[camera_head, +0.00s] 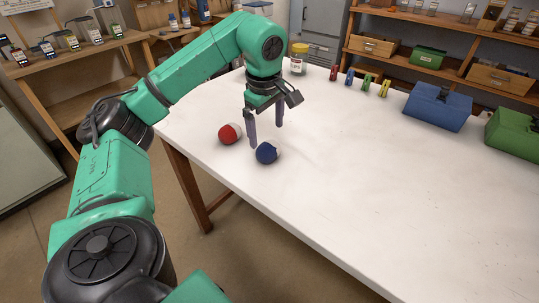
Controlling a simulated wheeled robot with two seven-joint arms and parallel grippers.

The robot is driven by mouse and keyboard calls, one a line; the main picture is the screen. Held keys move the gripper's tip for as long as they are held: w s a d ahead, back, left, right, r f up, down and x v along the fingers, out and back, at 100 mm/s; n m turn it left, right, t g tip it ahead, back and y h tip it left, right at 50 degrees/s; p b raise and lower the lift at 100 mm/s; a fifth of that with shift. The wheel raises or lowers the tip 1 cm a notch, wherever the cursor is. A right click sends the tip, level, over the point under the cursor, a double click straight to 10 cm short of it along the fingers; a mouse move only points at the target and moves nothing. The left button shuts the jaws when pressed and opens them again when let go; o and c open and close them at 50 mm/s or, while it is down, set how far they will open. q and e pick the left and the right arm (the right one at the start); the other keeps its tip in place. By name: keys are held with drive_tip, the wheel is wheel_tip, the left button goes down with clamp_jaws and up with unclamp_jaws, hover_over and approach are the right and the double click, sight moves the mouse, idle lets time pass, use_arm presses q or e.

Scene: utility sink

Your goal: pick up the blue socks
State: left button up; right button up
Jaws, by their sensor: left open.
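The blue socks (266,154) are a dark blue rolled ball on the white table (330,185), near its left edge. My left gripper (266,135) points down just above and behind the blue ball. Its two dark fingers are apart, with nothing visible between them. The nearer fingertip comes down close to the blue ball's upper left; I cannot tell whether it touches. My right gripper is not in view.
A red and white ball (229,134) lies just left of the blue socks. A jar (299,59), several small coloured clips (366,82), a blue box (437,107) and a green box (515,131) stand along the back. The table's middle and front are clear.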

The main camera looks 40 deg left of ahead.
sight(267, 145)
use_arm(q)
drive_tip(key=f, duration=0.4)
drive_tip(key=w+f, duration=0.1)
drive_tip(key=f, duration=0.1)
drive_tip(key=shift+a+f+p, duration=0.25)
drive_tip(key=shift+f+p, duration=0.05)
drive_tip(key=shift+f, duration=0.05)
drive_tip(key=c, duration=1.1)
drive_tip(key=shift+o, duration=0.2)
drive_tip(key=shift+r, duration=0.15)
